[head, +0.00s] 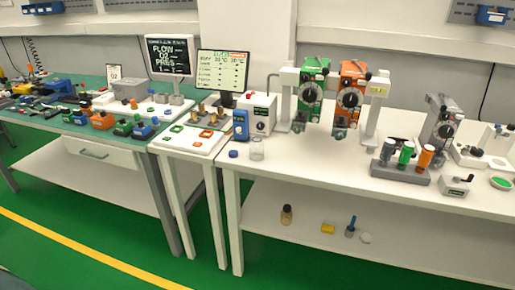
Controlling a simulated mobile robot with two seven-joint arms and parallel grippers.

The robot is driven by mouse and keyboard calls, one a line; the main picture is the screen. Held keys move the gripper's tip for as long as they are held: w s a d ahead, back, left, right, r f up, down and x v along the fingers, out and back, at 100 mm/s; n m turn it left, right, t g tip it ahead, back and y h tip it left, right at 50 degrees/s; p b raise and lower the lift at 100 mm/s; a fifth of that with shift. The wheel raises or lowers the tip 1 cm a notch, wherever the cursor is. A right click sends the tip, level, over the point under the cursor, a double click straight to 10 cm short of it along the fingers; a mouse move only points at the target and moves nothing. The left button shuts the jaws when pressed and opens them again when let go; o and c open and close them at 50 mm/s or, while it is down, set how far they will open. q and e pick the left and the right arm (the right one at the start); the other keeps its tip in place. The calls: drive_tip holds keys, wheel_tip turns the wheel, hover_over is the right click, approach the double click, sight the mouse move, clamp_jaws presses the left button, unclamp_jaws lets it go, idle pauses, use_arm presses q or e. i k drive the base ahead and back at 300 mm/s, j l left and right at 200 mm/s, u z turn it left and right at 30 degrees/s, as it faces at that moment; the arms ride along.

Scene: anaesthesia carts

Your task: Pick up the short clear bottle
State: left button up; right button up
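A short clear bottle (257,149) stands upright on the white bench near its front left corner. It is just in front of a white box-shaped device (262,115) and to the right of a blue handheld meter (240,125). A small blue cap (233,154) lies on the bench to the left of the bottle. Neither of my grippers shows in the head view.
Green and orange vaporizers (351,90) stand on a rack behind right. A grey stand with coloured cylinders (401,172) is further right. A lower shelf (285,240) holds a brown bottle (286,215) and a yellow block (327,229). The white bench front between bottle and stand is clear.

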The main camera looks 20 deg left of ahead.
sight(256, 146)
drive_tip(key=i+j, duration=0.15)
drive_tip(key=j, duration=0.25)
drive_tip(key=i+j, duration=0.15)
drive_tip(key=j, duration=0.25)
drive_tip(key=i+j, duration=0.15)
drive_tip(key=j, duration=0.25)
drive_tip(key=i+j+z, duration=0.1)
drive_tip(key=j, duration=0.3)
drive_tip(key=i+j, duration=0.15)
drive_tip(key=j, duration=0.25)
